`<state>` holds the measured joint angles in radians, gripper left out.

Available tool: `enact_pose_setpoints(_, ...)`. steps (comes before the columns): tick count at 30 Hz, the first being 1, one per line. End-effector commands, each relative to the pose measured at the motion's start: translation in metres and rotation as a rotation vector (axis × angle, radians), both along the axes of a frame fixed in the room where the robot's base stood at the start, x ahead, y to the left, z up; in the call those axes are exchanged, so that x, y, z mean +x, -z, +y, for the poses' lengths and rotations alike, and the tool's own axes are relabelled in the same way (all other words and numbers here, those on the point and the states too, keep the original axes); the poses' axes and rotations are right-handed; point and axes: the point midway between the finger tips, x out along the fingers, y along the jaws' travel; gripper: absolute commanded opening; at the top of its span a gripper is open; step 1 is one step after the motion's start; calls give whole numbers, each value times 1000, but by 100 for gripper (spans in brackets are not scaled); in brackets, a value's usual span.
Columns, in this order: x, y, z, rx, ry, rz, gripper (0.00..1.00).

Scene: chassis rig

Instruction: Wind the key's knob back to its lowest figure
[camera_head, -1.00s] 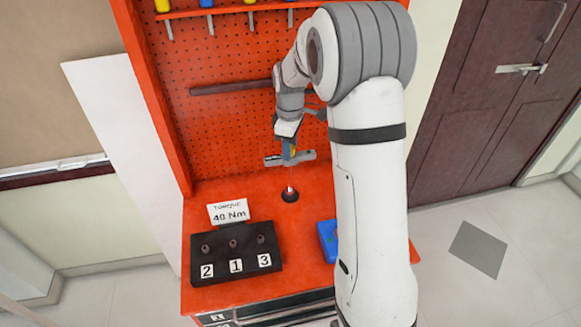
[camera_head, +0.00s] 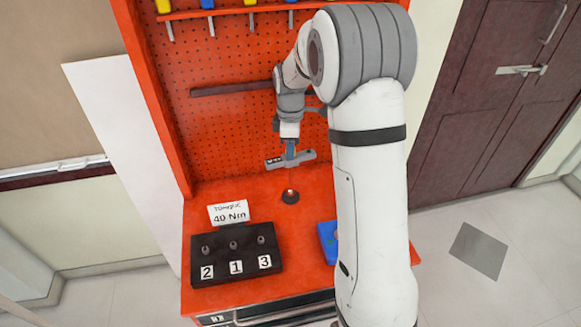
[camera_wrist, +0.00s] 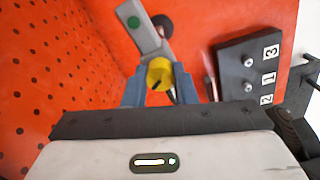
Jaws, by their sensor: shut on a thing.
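The key (camera_head: 303,158) is a grey bar above the orange bench, with a dark figure window at its left end; its figures are too small to read. In the wrist view the key (camera_wrist: 150,38) has a green dot on top. Its yellow knob (camera_wrist: 159,72) has a dark mark and sits between the two blue-grey fingers. My gripper (camera_wrist: 159,85) is shut on the knob. In the head view my gripper (camera_head: 290,152) points down at the key and its fingers hide the knob.
A dark round socket (camera_head: 290,197) lies on the bench below the key. A black block (camera_head: 222,258) with bolts marked 2, 1 and 3 stands front left, with a "40 Nm" sign (camera_head: 229,213) behind it. A blue box (camera_head: 327,240) is partly behind my arm. An orange pegboard (camera_head: 225,120) rises behind.

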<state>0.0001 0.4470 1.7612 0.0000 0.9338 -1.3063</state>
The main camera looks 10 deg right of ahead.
Motion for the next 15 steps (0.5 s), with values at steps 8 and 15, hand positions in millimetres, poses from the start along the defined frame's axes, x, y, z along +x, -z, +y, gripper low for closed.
enact_pose_setpoints(8, 0, 0, 0, 0, -371, -1, 12)
enact_pose_setpoints(15, 0, 0, 0, 0, -657, -1, 12)
